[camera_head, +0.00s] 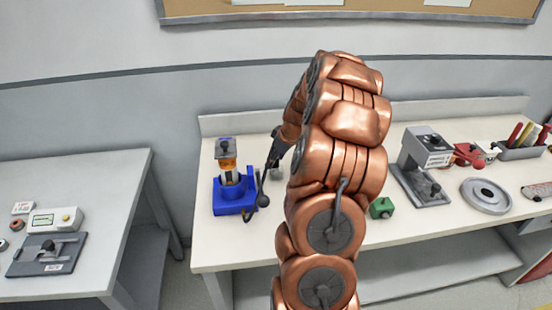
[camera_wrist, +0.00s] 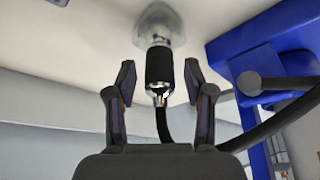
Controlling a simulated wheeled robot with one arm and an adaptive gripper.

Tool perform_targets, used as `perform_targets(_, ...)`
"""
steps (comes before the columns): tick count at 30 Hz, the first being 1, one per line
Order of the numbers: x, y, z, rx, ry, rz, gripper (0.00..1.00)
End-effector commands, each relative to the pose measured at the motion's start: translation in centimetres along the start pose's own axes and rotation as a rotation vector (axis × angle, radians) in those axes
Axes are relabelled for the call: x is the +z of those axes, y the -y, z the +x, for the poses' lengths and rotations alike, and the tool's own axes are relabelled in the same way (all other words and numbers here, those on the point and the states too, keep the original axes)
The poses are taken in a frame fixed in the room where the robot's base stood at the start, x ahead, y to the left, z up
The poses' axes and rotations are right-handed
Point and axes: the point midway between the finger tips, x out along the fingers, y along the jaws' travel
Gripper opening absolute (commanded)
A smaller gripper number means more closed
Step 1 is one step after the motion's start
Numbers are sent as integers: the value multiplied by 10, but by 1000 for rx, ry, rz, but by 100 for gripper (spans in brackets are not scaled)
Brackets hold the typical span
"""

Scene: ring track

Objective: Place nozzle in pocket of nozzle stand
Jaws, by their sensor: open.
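The nozzle is a black cylinder (camera_wrist: 159,66) with a metal collar and a dark hose trailing from its near end, in the wrist view. Its far end meets a small grey, rounded stand (camera_wrist: 158,22) on the table; how deep it sits in the pocket is hidden. My gripper (camera_wrist: 160,78) is open, with one finger on each side of the nozzle and a gap on both sides. In the head view my gripper (camera_head: 282,147) is small and dark, behind my arm. The grey stand (camera_head: 277,173) shows just below it, partly hidden.
A green block (camera_head: 381,208), a grey press (camera_head: 424,165) and a round grey plate (camera_head: 487,196) stand to the right. The white table (camera_head: 218,248) is clear at its front left.

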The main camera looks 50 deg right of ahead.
Motion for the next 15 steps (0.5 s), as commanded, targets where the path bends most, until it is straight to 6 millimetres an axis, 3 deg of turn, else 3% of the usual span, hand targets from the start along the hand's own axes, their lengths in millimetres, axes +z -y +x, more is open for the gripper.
perform_targets(8, -1, -1, -23, 3, -3, -2, 53)
perform_targets(15, -2, -2, -67, 7, -6, -3, 53)
